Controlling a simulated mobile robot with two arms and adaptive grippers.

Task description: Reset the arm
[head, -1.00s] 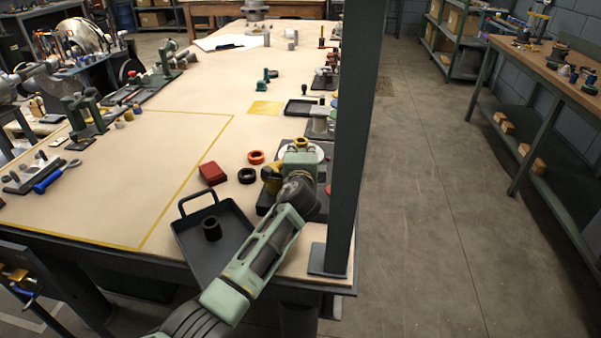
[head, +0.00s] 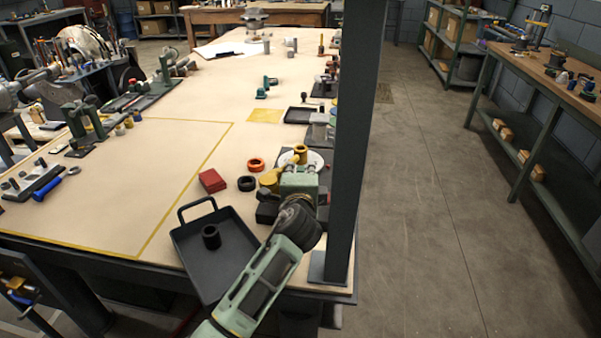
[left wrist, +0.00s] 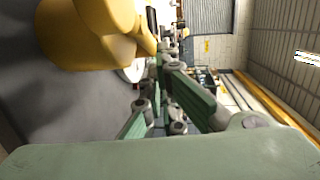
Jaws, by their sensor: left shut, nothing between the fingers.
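My left gripper (head: 297,167) is over the near right corner of the workbench, with its green fingers pointing away from the head camera. Its fingers (left wrist: 165,85) are shut with nothing between them in the left wrist view. A yellow casing part (head: 270,180) sits just left of the gripper; it looms large and close at the upper left of the left wrist view (left wrist: 92,32). A yellow ring-like part (head: 300,151) stands just beyond the gripper by a white round plate (head: 315,161). The dark base under the gripper is partly hidden by my arm. My right gripper is not in view.
A dark post (head: 352,140) rises close to the right of my left arm. A black handled tray (head: 188,240) holding a dark ring (head: 211,237) lies to the left.

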